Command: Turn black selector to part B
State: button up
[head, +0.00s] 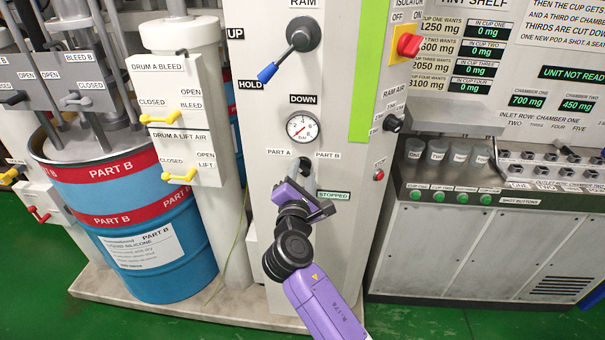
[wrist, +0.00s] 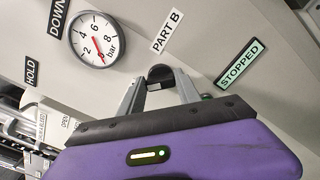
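The black selector (head: 306,173) is a small dark knob on the pale column, below the gauge and between the PART A label (head: 279,152) and the PART B label (head: 327,155). In the wrist view the selector (wrist: 160,75) sits between the tips of my gripper (wrist: 160,88), one finger on each side. The fingers stand apart; whether they touch the knob cannot be told. My gripper (head: 299,179) partly covers the selector in the head view, and its pointing direction is unclear.
The pressure gauge (head: 302,127) is just above. The blue-handled lever (head: 285,52) stands higher up. The STOPPED display (head: 333,195) and a red button (head: 378,175) are to the right. The PART B drum (head: 130,215) stands at left.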

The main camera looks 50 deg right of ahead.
grip_shut()
jog(key=shift+f+m+b, duration=0.1)
jog(key=shift+m+b, duration=0.2)
jog(key=m+b, duration=0.2)
jog(key=m, duration=0.1)
jog(key=m+b, duration=0.2)
jog(key=shift+f, duration=0.25)
jog(key=m+b, duration=0.2)
jog(key=m, duration=0.1)
jog(key=m+b, duration=0.3)
jog(key=shift+f+m+b, duration=0.2)
jog(key=shift+m+b, duration=0.1)
jog(key=shift+m, duration=0.1)
jog(key=m+b, duration=0.3)
jog(key=shift+m+b, duration=0.8)
jog(key=shift+m, duration=0.4)
jog(key=shift+r, duration=0.1)
